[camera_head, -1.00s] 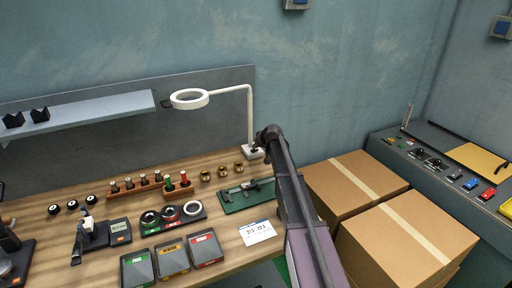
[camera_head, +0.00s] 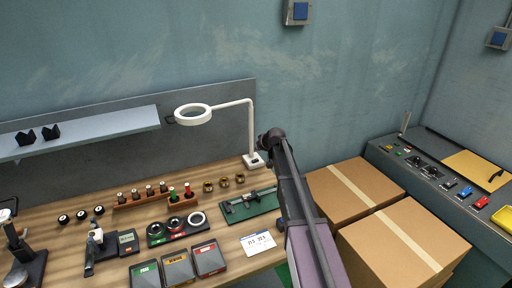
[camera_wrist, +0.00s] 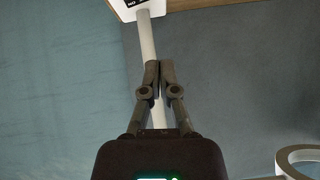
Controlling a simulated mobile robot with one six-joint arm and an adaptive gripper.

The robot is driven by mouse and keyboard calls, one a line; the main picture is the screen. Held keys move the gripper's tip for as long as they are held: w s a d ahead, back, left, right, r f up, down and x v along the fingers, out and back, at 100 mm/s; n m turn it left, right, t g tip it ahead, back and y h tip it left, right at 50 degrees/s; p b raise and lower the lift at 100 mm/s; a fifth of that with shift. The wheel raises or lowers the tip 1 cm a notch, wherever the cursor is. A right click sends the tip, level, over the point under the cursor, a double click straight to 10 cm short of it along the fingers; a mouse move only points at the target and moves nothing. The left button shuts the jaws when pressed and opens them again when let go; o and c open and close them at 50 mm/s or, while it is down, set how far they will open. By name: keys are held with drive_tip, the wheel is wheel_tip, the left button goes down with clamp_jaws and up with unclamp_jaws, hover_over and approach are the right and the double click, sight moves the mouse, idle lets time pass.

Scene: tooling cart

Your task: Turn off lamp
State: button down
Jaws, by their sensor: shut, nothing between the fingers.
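The lamp (camera_head: 193,115) is a white ring head on a thin bent arm with an upright post. Its small white base (camera_head: 253,161) stands at the back right of the wooden workbench and has a dark patch on top. In the wrist view the base (camera_wrist: 149,7) is at the top edge, cut off, with dark lettering. The post runs down behind my fingers, and part of the ring (camera_wrist: 284,158) shows at lower right. My gripper (camera_wrist: 160,66) is shut and empty, in front of the post in that view. I cannot tell whether it touches the post.
Green caliper tray (camera_head: 250,205), brass rings and a rack of plugs (camera_head: 150,194) lie on the workbench (camera_head: 60,245) near the base. A grey shelf (camera_head: 85,131) is at left. Cardboard boxes (camera_head: 355,195) stand right of my arm. Wall boxes (camera_head: 297,12) hang above.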

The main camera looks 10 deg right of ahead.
drive_tip(key=shift+a+p+v, duration=0.2)
drive_tip(key=shift+p+v, duration=0.35)
drive_tip(key=shift+v, duration=0.4)
drive_tip(key=shift+a+p+v, duration=0.25)
drive_tip(key=shift+p+v, duration=0.25)
drive_tip(key=shift+v, duration=0.45)
drive_tip(key=shift+s, duration=0.15)
drive_tip(key=s+a+f+g+h, duration=0.1)
drive_tip(key=s+f+g, duration=0.1)
drive_tip(key=s, duration=1)
drive_tip(key=s+a+f+m+g+h, duration=0.1)
drive_tip(key=s+a+g, duration=0.1)
drive_tip(key=s, duration=1.1)
drive_tip(key=s+a+f+g+h, duration=0.1)
drive_tip(key=s+g, duration=0.3)
drive_tip(key=s, duration=0.8)
drive_tip(key=shift+s+a+f+m+g, duration=0.25)
drive_tip(key=shift+a+f+m, duration=0.2)
drive_tip(key=shift+f, duration=0.35)
